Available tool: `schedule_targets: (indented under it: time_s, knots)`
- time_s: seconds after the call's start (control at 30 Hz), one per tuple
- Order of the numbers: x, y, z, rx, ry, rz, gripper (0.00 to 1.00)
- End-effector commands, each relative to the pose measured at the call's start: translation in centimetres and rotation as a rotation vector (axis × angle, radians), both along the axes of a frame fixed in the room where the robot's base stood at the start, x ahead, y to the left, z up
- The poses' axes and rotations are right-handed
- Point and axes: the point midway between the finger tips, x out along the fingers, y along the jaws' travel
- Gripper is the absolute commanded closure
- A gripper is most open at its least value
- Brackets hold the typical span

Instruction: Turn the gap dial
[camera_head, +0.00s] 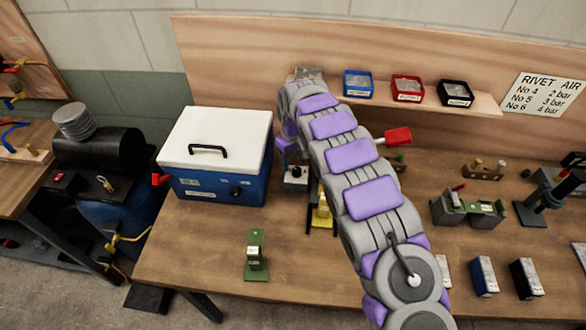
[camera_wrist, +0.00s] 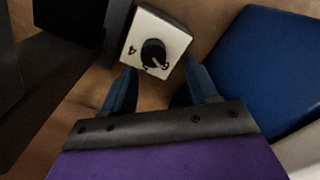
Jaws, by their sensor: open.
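The gap dial is a black knob (camera_wrist: 154,54) with a pale pointer line on a white plate (camera_wrist: 176,33). Dark marks show on the plate beside it. In the head view the small white-faced dial unit (camera_head: 296,176) sits on the bench right of the blue box. My gripper (camera_wrist: 160,66) is open, its two blue fingers either side of the knob's near side in the wrist view. The knob lies between and just beyond the fingertips; I cannot tell whether they touch it. In the head view my arm hides most of the gripper.
A blue box with a white lid (camera_head: 224,132) stands close left of the dial unit; its blue side (camera_wrist: 265,75) fills the wrist view's right. A yellow-and-black stand (camera_head: 322,212) is near my arm. A green fixture (camera_head: 256,255) stands at the bench front, with clear wood around it.

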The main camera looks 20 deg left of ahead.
Motion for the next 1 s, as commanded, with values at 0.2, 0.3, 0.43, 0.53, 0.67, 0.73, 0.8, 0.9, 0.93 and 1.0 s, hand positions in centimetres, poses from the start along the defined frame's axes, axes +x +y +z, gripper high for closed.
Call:
schedule_targets:
  time_s: [0.2, 0.3, 0.43, 0.53, 0.67, 0.73, 0.8, 0.9, 0.93, 1.0]
  knots:
    - [-0.1, -0.4, -2.8, 0.000, 0.003, -0.003, 0.41]
    - [0.0, -0.1, -3.5, -0.002, 0.002, -0.002, 0.41]
    - [0.0, 0.3, -3.8, -0.004, 0.001, -0.001, 0.41]
    - [0.0, 0.3, -3.8, -0.005, 0.000, -0.001, 0.41]
    - [0.0, 0.3, -3.8, -0.005, 0.000, -0.001, 0.44]
    - [0.0, 0.1, -3.7, -0.003, 0.001, -0.002, 0.51]
    - [0.0, -0.1, -3.6, -0.002, 0.001, -0.002, 0.57]
    - [0.0, -0.3, -3.5, 0.001, 0.001, -0.003, 0.67]
    - [0.0, -0.3, -3.5, 0.001, 0.001, -0.003, 0.70]
    - [0.0, -0.3, -3.5, 0.000, 0.000, -0.003, 0.76]
